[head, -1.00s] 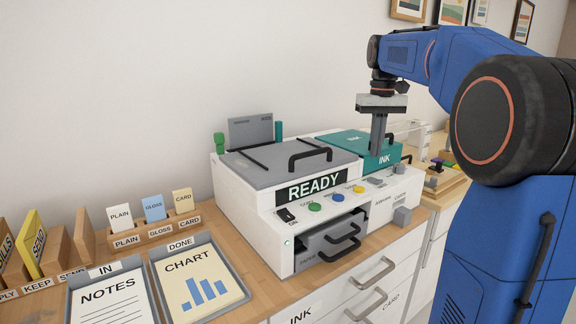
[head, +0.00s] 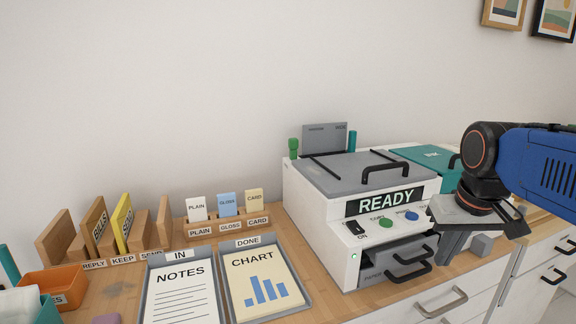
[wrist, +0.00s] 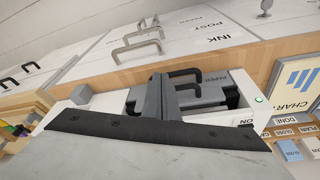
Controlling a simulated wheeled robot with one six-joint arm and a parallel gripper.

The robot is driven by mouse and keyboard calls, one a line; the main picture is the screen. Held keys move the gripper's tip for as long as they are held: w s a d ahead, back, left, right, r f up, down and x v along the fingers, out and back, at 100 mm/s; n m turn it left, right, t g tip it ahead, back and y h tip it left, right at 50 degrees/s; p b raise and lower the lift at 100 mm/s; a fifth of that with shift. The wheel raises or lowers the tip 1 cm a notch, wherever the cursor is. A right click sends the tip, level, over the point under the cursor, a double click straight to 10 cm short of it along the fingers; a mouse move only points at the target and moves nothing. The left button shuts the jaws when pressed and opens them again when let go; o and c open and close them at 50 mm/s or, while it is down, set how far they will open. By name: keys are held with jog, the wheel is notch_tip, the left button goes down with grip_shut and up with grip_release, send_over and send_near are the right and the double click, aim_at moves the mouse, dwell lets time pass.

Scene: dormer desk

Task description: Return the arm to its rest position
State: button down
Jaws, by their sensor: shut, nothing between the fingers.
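My arm enters from the right edge in the head view, and my gripper (head: 450,250) points down in front of the printer's right side. Its fingers are together and hold nothing. In the wrist view the shut fingers (wrist: 163,95) show in front of the printer's paper drawer (wrist: 205,90). The white printer (head: 315,222) stands on the wooden desk with its grey lid down and its panel reading READY. My gripper hides part of its front right and some of its buttons. Whether the fingers touch the printer cannot be told.
The IN tray (head: 146,300) holds NOTES and the DONE tray (head: 229,302) holds CHART. A card rack (head: 215,231), upright wooden sorter (head: 60,238) and orange bin (head: 50,284) stand at left. Drawers with handles (head: 442,304) lie below the desk edge. The wall behind is bare above the printer.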

jog(key=s+a+f+t, duration=0.1)
jog(key=s+a+f, duration=0.2)
jog(key=s+f, duration=0.7)
jog(key=shift+f+n+t, duration=0.3)
jog(key=shift+f, duration=0.25)
jog(key=c, duration=2.4)
grip_release()
jog(key=shift+c, duration=0.2)
